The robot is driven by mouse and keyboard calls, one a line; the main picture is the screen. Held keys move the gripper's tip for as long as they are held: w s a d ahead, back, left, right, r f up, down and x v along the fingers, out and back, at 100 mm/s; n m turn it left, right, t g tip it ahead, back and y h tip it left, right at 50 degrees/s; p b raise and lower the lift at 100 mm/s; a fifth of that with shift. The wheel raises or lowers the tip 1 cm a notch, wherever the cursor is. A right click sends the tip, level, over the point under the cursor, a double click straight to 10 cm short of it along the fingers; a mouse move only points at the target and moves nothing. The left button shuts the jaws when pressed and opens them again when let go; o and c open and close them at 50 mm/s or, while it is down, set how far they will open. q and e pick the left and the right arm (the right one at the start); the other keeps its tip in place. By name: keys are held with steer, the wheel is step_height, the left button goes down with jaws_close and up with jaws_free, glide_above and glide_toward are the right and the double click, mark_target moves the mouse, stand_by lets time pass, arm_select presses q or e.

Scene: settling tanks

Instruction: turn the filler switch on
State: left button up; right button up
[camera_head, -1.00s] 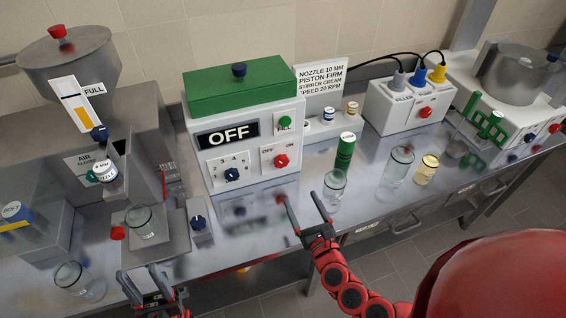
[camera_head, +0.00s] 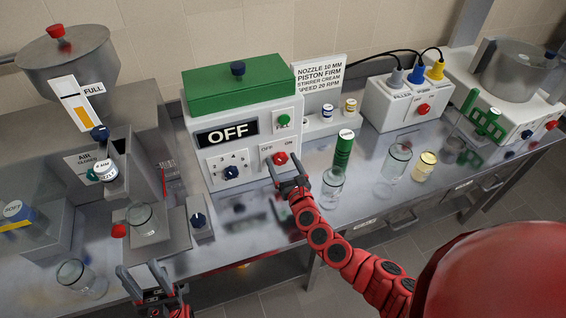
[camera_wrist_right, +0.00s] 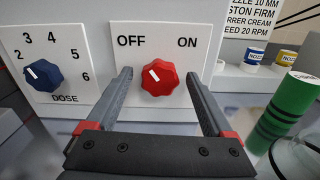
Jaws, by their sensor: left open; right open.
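The filler switch is a red knob (camera_head: 280,158) on a white OFF/ON plate at the front of the filler box (camera_head: 240,140), which has a green lid. In the right wrist view the knob (camera_wrist_right: 160,77) has its white mark tilted to the upper left, toward OFF. The display (camera_head: 227,133) reads OFF. My right gripper (camera_head: 288,168) is open in front of the knob. In the right wrist view its fingers (camera_wrist_right: 160,95) stand on either side of the knob, apart from it. My left gripper (camera_head: 145,278) is open and empty at the table's front edge.
A blue dose knob (camera_head: 232,172) is left of the switch. A green cylinder (camera_head: 343,150) and a glass jar (camera_head: 331,187) stand to the right. A small box with a blue knob (camera_head: 199,222) and another glass jar (camera_head: 142,222) stand to the left.

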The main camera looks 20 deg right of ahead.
steer(key=shift+c, duration=0.3)
jaws_close()
steer(key=m+b, duration=0.2)
steer(key=shift+d+f+m, duration=0.1)
steer(key=shift+f+m, duration=0.05)
steer(key=shift+m, duration=0.25)
steer(key=m+b, duration=0.2)
steer(key=m, duration=0.1)
steer(key=shift+m, duration=0.3)
steer(key=m+b, duration=0.1)
steer(key=m, duration=0.2)
steer(key=shift+d+m+b, duration=0.1)
steer(key=shift+m+b, duration=0.2)
steer(key=shift+b, duration=0.1)
steer(key=shift+m+b, duration=0.55)
steer(key=shift+m, duration=1.35)
